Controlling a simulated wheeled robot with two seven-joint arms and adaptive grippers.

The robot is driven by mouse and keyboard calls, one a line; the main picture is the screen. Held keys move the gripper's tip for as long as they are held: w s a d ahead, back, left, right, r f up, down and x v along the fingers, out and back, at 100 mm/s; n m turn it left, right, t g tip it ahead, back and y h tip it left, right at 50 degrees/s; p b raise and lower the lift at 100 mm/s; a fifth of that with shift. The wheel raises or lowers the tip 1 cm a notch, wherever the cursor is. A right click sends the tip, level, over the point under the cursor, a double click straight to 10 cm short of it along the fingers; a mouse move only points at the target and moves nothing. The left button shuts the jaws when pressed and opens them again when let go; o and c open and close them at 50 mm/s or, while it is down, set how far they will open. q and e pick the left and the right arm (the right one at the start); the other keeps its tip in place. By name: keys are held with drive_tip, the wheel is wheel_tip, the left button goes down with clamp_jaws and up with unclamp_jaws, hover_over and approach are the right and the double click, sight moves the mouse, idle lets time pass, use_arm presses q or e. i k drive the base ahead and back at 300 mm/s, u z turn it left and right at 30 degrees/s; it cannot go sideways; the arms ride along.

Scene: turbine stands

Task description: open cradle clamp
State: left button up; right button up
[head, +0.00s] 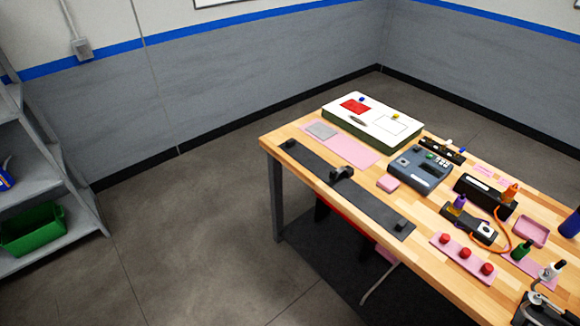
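No part is labelled as the cradle clamp, and I cannot tell for sure which one it is. A long black bar (316,173) lies along the table's near left edge. A small dark clamp-like fitting (342,174) stands at its middle, and small black blocks sit at its two ends (290,144) and (401,225). The fitting is too small to tell whether it is open or shut. Neither of my grippers shows in the head view.
The wooden table (440,258) carries a white-topped case (372,122), a grey-blue device (420,168), a pink strip with red knobs (463,258) and a dark metal device (540,308). A grey shelf holds a green bin (32,229). Floor left of the table is clear.

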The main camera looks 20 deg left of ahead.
sight(334, 174)
drive_tip(key=z, duration=0.2)
drive_tip(key=k, duration=0.9)
drive_tip(key=z, duration=0.6)
drive_tip(key=k, duration=0.45)
drive_tip(key=u, duration=0.35)
drive_tip(key=i, duration=0.6)
drive_tip(key=u, duration=0.6)
drive_tip(key=i, duration=1.15)
drive_tip(key=z, duration=0.55)
